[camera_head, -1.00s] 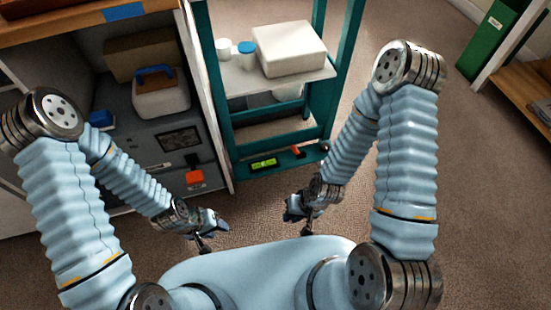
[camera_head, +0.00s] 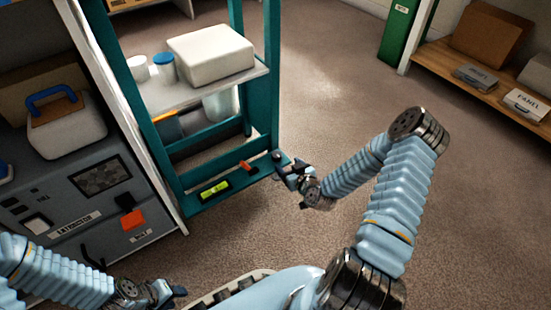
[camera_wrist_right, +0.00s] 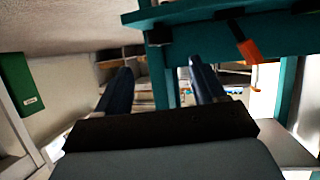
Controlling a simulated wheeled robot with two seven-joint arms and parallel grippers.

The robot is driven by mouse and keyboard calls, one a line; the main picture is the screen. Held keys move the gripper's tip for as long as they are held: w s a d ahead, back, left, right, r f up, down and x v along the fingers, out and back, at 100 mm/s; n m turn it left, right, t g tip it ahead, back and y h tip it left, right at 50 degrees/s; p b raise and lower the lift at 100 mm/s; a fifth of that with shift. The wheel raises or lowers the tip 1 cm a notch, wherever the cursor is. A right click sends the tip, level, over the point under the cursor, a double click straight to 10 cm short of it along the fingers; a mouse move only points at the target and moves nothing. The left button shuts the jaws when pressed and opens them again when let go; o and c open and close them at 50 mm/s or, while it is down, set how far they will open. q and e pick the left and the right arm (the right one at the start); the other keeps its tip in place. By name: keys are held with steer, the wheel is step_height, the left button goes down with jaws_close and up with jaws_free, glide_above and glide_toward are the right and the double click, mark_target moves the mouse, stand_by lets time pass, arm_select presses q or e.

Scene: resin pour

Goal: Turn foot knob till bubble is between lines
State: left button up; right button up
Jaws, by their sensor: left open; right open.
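The teal stand (camera_head: 232,186) has a low front bar. A yellow-green level vial (camera_head: 214,190) lies on this bar; its bubble and lines are too small to read. A dark round knob (camera_head: 281,157) sits at the bar's right end. My right gripper (camera_head: 287,171) is open, just in front and to the right of the knob; I cannot tell whether they touch. In the right wrist view its two fingers (camera_wrist_right: 160,85) are apart with no object clearly between them. My left gripper (camera_head: 176,293) is open at the lower left, away from the stand.
A white block (camera_head: 210,55) and two cups stand on the shelf above. A grey cabinet (camera_head: 72,205) stands close at left. Carpet (camera_head: 330,110) to the right is clear.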

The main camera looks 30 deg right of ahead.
mark_target(276, 155)
steer(key=b+x, duration=0.2)
steer(key=x, duration=0.9)
steer(key=shift+f, duration=0.1)
steer(key=c, duration=1)
steer(key=shift+o, duration=0.2)
steer(key=shift+a, duration=0.1)
steer(key=shift+a+m+g+h+p, duration=0.1)
steer(key=shift+m+g+h+p, duration=0.2)
steer(key=shift+m+h+p, duration=0.75)
steer(key=shift+m+g+h, duration=0.9)
steer(key=shift+m+h, duration=0.95)
steer(key=shift+h, duration=0.3)
